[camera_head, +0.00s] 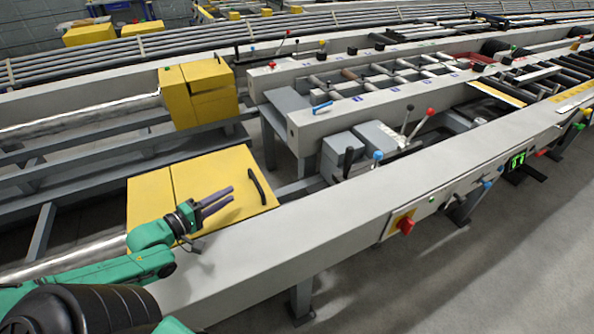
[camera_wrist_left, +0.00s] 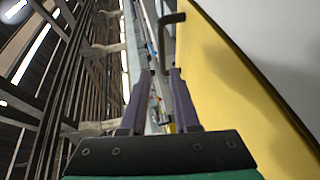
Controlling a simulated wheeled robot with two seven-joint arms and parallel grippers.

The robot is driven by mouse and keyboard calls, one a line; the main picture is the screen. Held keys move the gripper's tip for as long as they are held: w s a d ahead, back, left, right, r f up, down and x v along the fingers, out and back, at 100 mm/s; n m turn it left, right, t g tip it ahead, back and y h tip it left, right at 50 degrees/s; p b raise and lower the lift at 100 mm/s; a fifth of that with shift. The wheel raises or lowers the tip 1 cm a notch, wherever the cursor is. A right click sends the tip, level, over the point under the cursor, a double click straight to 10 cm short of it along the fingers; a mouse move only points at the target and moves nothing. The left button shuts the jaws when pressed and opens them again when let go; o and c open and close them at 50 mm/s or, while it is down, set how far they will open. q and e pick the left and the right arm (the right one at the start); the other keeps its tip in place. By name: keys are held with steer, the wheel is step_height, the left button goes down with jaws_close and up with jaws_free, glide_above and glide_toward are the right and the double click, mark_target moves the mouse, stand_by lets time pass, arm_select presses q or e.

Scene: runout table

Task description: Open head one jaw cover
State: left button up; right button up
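A yellow jaw cover (camera_head: 205,166) with two panels lies flat and looks closed at the left of the near grey beam. Its black bar handle (camera_head: 258,187) is on the right panel near the right edge. My left gripper (camera_head: 231,195) is over the right panel, left of the handle and apart from it. Its two purple fingers are parallel with a gap and nothing between them. In the left wrist view the handle (camera_wrist_left: 172,18) is beyond the fingertips (camera_wrist_left: 160,74), and the yellow cover (camera_wrist_left: 240,85) is to the right. My right gripper is out of view.
A second yellow box (camera_head: 200,92) stands farther back. Levers with red and blue knobs (camera_head: 377,156) rise right of the cover. The long grey beam (camera_head: 330,210) runs along the front, with a red rotary switch (camera_head: 405,225) on its side.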

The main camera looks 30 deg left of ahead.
mark_target(264, 185)
arm_select(q)
steer(key=w+b, duration=0.1)
steer(key=w+d+f+b, duration=0.1)
steer(key=b, duration=0.1)
steer(key=shift+w+f, duration=0.2)
steer(key=shift+w, duration=0.1)
steer(key=x, duration=0.3)
steer(key=b+x, duration=0.1)
steer(key=x, duration=0.7)
steer(key=shift+w+a+r, duration=0.1)
steer(key=shift+a+r, duration=0.1)
steer(key=shift+r, duration=0.1)
steer(key=shift+w+d, duration=0.15)
jaws_close()
stand_by(0.5)
